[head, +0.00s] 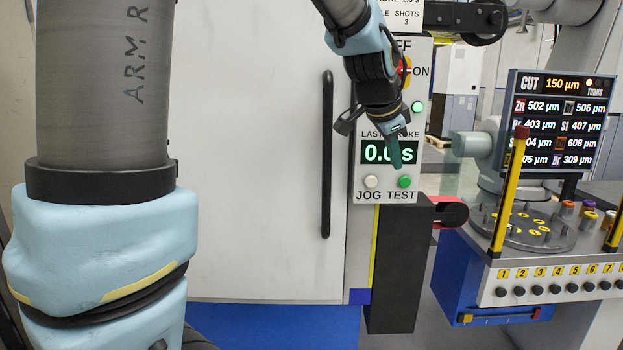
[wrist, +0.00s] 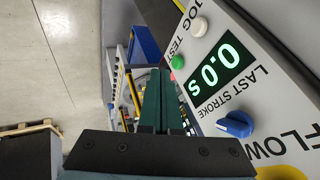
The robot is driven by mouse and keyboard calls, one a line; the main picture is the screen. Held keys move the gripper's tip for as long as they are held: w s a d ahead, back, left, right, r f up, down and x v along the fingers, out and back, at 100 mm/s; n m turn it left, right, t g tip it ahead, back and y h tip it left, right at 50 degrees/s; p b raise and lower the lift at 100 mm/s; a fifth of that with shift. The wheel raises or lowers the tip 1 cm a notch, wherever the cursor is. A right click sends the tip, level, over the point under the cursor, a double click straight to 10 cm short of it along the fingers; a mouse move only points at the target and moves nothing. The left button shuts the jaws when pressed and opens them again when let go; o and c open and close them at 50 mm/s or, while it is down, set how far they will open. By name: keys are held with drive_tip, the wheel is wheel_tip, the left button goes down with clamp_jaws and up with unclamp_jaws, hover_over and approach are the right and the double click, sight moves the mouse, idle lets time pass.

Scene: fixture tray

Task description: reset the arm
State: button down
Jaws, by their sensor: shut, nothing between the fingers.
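My gripper (head: 396,158) is shut and empty in front of the control panel (head: 362,195). Its dark green fingers partly cover the panel's "LAST STROKE" display (head: 375,152), which reads 0.0s. The fingertips are just above the green TEST button (head: 404,181) in the head view; whether they touch the panel I cannot tell. In the wrist view the fingers (wrist: 160,75) lie together, next to the TEST button (wrist: 178,62) and left of the display (wrist: 222,75). My own arm hangs in from the top, and a large link of mine fills the left side.
A white JOG button (head: 371,182) sits beside TEST. A lit green button (head: 417,107) is higher up. A blue knob (wrist: 236,124) shows in the wrist view. A white door with a black handle (head: 327,155) stands left. At right are a readout screen (head: 560,120) and a fixture bench (head: 545,290) with yellow posts.

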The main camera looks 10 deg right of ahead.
drive_tip(key=s+a+f+n+g+y, duration=0.1)
drive_tip(key=a+f+n+y, duration=0.1)
drive_tip(key=a+f+n, duration=0.6)
drive_tip(key=a+f+n+g+y, duration=0.1)
drive_tip(key=a+f, duration=0.3)
drive_tip(key=a, duration=0.7)
drive_tip(key=s+a+f+n+y, duration=0.1)
drive_tip(key=s+a+f+n, duration=0.2)
drive_tip(key=a, duration=0.3)
drive_tip(key=s+a+f+n+g, duration=0.1)
drive_tip(key=s+a+f+n, duration=0.2)
drive_tip(key=s+a+n, duration=0.1)
drive_tip(key=shift+s+a+f+g+y, duration=0.2)
drive_tip(key=shift+s+a+g+y, duration=0.15)
drive_tip(key=shift+s+a, duration=0.5)
drive_tip(key=c, duration=1.6)
unclamp_jaws()
drive_tip(key=shift+w+a, duration=0.15)
drive_tip(key=shift+w, duration=0.1)
